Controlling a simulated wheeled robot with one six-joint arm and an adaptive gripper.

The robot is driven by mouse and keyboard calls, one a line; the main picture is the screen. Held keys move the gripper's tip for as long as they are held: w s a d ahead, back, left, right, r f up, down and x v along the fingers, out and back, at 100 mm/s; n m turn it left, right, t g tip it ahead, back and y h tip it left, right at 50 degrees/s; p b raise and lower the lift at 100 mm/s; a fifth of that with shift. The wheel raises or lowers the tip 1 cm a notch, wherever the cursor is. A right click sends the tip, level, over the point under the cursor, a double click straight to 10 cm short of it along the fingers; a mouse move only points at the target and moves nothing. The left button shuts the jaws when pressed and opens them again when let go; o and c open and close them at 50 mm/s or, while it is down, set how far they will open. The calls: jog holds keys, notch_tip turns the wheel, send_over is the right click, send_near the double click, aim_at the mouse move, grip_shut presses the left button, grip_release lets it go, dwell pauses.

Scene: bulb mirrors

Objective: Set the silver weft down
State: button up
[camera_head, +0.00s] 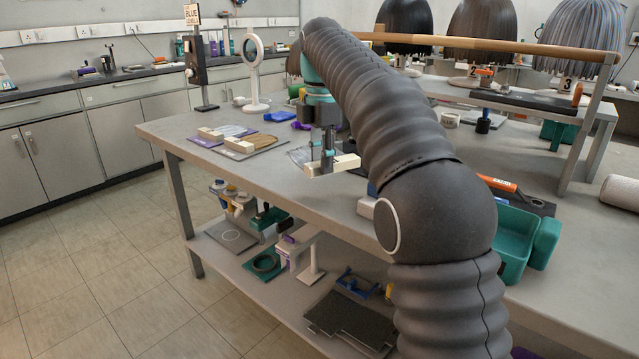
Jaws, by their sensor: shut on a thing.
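My gripper (327,163) points down over the left part of the grey workbench (170,128) and is shut on a cream bar. The bar appears to be the head of the silver weft (346,163). Silvery-grey strands (299,156) show just behind and left of the bar. I cannot tell whether the bar touches the bench top. To the left, a grey-haired weft with a cream bar (211,133) lies on a purple mat (200,142). A brown-blond weft (262,143) with a cream bar lies on a grey mat (278,142) beside it.
A white ring stand (254,78) and a dark post with a sign (197,70) stand behind the wefts. Blue items (280,117) lie near them. My arm hides the bench's middle. A teal bin (522,240) sits at the right. The bench's front edge is close to the bar.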

aim_at(322, 199)
jog(key=shift+f+b, duration=0.7)
jog(key=shift+f, duration=2.35)
jog(key=shift+f, duration=0.1)
jog(key=o, duration=1)
jog(key=shift+o, duration=0.2)
notch_tip(322, 199, up, 6)
jog(key=shift+f+p, duration=0.2)
jog(key=shift+p, duration=0.65)
jog(key=shift+r, duration=1.05)
